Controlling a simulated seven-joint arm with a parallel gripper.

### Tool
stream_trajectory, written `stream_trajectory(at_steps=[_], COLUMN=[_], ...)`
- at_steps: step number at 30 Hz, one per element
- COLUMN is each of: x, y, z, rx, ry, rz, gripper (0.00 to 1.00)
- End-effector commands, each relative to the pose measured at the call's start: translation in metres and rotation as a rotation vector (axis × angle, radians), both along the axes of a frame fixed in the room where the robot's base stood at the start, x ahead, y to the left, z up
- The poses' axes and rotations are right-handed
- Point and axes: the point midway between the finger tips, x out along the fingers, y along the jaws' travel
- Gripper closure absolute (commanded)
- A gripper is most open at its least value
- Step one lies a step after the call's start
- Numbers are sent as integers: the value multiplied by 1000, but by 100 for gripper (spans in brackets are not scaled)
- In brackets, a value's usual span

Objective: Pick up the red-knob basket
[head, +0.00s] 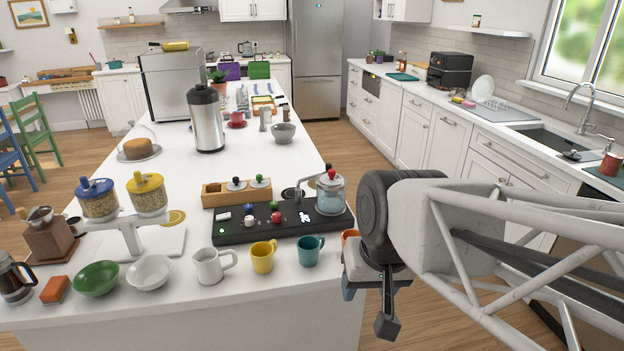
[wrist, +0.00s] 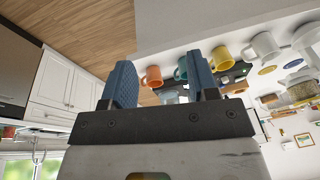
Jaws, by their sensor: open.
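A red knob (head: 332,173) tops the disc-shaped lid of what looks like the red-knob basket, seated in a clear glass pot (head: 330,199). The pot stands on the right end of a black panel (head: 232,238) on the white island; the basket's body is hard to make out. A wooden holder (head: 222,199) behind the panel carries a black-knob piece (head: 236,184) and a green-knob piece (head: 259,181). My gripper (head: 368,306) is open and empty, in front and right of the pot beyond the counter edge. Its blue fingers stand apart in the wrist view (wrist: 162,78).
A teal mug (head: 309,250), yellow mug (head: 262,257) and white pitcher (head: 210,265) line the island's front edge. An orange mug (wrist: 152,77) sits near my gripper, mostly hidden in the head view. A steel flask (head: 207,122) and grey bowl (head: 283,133) stand farther back.

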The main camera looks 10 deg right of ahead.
Motion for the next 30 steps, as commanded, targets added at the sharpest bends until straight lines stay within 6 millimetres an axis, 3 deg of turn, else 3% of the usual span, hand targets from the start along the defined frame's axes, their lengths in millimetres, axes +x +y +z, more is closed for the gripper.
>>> stream_trajectory(at_steps=[8,16,23,30], x=[55,128,194,264], y=[22,33,28,5], z=[3,10,14,14], rx=[281,605,872,1149], ry=[16,51,93,151], rz=[-282,-639,-956,-1294], gripper=[46,46,46,46])
